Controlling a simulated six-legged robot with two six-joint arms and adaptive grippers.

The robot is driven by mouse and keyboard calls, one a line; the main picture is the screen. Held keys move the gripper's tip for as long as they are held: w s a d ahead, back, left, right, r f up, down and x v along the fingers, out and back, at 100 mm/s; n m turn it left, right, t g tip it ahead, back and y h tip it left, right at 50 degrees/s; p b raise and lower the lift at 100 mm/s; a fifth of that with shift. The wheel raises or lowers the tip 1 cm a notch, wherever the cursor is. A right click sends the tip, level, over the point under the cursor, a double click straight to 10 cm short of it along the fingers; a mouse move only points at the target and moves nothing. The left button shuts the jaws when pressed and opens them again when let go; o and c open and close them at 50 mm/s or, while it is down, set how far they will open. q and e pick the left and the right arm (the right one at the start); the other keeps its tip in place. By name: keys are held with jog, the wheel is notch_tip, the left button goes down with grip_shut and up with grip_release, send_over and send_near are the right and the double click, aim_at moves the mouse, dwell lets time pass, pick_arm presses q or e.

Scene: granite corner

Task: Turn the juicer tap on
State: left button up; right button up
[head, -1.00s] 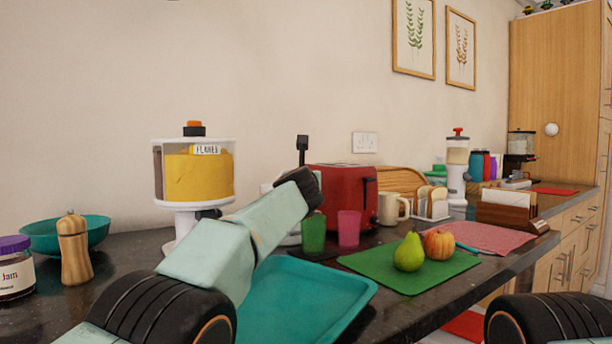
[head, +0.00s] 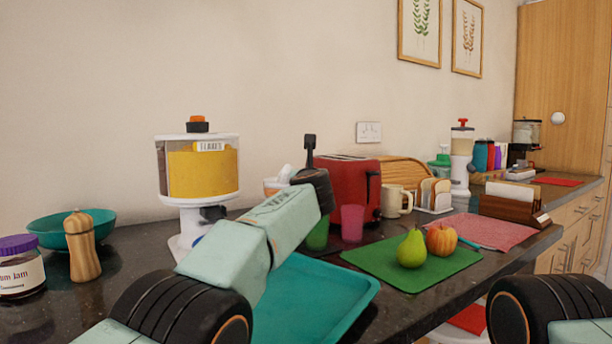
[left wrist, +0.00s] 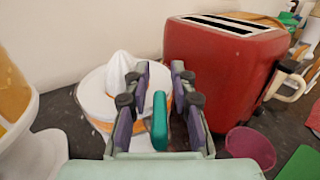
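The juicer (left wrist: 98,98) is white with a ribbed cone on top and an orange band. In the left wrist view it stands left of the red toaster. In the head view only part of the juicer (head: 272,186) shows behind my left arm. A teal upright lever, seemingly its tap (left wrist: 160,122), shows between the fingers of my left gripper (left wrist: 160,78). The fingers are apart, one on each side of the lever; I cannot tell whether either touches it. In the head view my left arm hides the fingers and the tap. My right gripper is not in view.
The red toaster (head: 348,182) stands close right of the juicer. A pink tumbler (head: 352,219) and a green tumbler (head: 318,236) stand in front. A flakes dispenser (head: 197,172) is to the left. A teal tray (head: 318,298) lies below my arm.

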pick_arm(q)
jog(key=shift+o, duration=0.4)
jog(key=shift+s+r, duration=0.1)
jog(key=shift+r, duration=0.1)
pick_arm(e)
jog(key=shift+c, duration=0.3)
pick_arm(q)
jog(key=shift+r, duration=0.15)
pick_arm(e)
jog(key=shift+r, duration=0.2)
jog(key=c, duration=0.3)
pick_arm(q)
jog(key=shift+r+p, duration=0.4)
jog(key=shift+p, duration=0.15)
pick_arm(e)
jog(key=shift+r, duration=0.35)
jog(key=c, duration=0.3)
pick_arm(q)
jog(key=shift+r+p, duration=0.5)
jog(key=shift+r, duration=0.05)
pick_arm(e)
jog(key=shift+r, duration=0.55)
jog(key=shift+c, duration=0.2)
pick_arm(q)
jog(key=shift+f, duration=0.15)
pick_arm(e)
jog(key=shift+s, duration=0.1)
